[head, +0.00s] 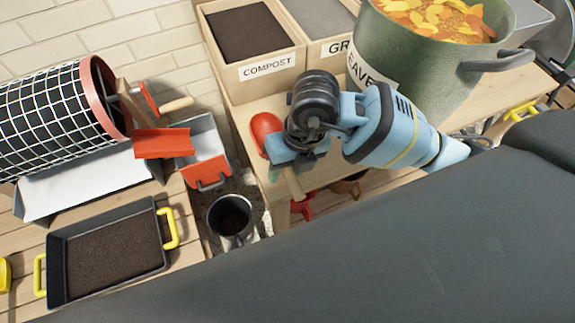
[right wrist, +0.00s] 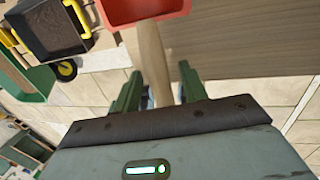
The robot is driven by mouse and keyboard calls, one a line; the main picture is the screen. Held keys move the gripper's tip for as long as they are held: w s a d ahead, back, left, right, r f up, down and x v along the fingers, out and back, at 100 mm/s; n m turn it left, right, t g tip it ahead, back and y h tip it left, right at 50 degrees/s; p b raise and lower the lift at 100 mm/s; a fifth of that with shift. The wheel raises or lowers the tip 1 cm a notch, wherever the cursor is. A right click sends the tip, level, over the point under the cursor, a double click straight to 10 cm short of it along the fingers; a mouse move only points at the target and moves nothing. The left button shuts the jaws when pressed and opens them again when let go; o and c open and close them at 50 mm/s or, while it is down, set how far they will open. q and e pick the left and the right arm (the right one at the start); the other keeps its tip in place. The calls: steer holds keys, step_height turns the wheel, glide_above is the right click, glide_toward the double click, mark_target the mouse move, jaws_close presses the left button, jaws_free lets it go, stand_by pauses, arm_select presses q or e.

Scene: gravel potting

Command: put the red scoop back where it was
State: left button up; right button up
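The red scoop (head: 264,129) is at the left front corner of the right-hand wooden table, beside the compost box. My right gripper (head: 287,163) is over the handle. In the right wrist view, the red bowl (right wrist: 145,11) is at the top, and the handle (right wrist: 154,62) runs between the two green fingers of my right gripper (right wrist: 158,88). A gap shows between the handle and the right-hand finger. The head view cannot settle whether the scoop touches the table. My left gripper is not in view.
A compost box (head: 272,71), a gravel box (head: 335,48) and a green leaf pot (head: 405,70) stand behind. A mesh drum sieve (head: 50,115), a red-fronted metal chute (head: 207,172), a dark bucket (head: 230,218) and a soil tray (head: 155,265) are left.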

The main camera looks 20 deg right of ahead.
steer(key=shift+r, duration=0.1)
steer(key=p+v, duration=0.1)
steer(key=v, duration=1.1)
steer(key=shift+a, duration=0.1)
